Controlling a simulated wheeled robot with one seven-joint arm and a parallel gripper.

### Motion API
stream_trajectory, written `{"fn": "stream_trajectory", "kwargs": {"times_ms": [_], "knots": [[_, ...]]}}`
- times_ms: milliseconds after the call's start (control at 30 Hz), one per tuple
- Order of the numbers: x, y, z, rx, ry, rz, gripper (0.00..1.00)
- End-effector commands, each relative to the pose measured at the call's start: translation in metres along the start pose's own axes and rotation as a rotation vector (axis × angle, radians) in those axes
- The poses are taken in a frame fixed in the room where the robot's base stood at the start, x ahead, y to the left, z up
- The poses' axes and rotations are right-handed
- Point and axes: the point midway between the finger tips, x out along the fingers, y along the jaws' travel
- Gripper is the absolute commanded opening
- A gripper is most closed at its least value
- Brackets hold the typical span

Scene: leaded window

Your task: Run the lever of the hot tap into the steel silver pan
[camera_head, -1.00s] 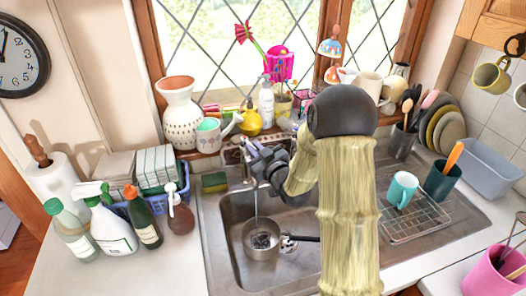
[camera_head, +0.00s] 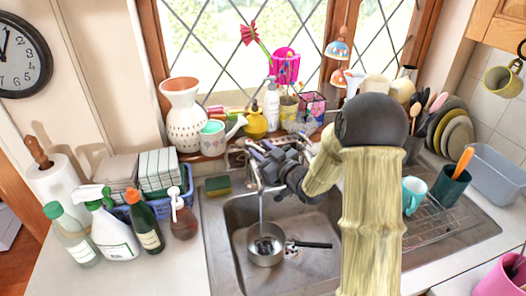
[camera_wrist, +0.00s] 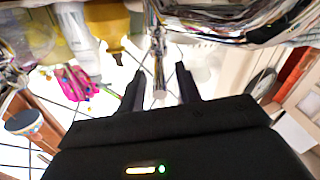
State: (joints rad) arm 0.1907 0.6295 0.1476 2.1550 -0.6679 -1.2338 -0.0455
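The steel silver pan (camera_head: 266,256) sits in the sink basin under the tap, its dark handle pointing right. A stream of water (camera_head: 261,208) falls from the tap spout (camera_head: 256,180) into it. My gripper (camera_head: 258,153) is at the taps behind the basin and hides much of them. In the wrist view my gripper (camera_wrist: 160,92) has its two dark fingers apart. A slim metal tap part (camera_wrist: 159,75) shows between them, with visible gaps on both sides. I cannot tell whether this part is the hot lever or whether a finger touches it.
A sponge (camera_head: 218,186) lies left of the taps. The sill behind holds a white vase (camera_head: 186,122), a watering can (camera_head: 213,138) and a yellow bottle (camera_head: 255,123). A drying rack (camera_head: 440,220) with a teal mug (camera_head: 413,195) is at right. Bottles (camera_head: 112,235) stand at left.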

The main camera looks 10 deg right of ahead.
Motion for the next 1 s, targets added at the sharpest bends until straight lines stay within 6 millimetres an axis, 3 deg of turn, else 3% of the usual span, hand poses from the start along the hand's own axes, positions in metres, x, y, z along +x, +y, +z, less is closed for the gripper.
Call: {"fn": "stream_trajectory", "kwargs": {"times_ms": [367, 567, 1000], "knots": [[-0.01, 0.001, 0.002, 0.0, -0.004, 0.002, 0.34], [-0.042, 0.001, 0.004, 0.0, -0.005, 0.004, 0.34], [-0.131, 0.002, 0.003, 0.0, -0.003, 0.006, 0.34]]}}
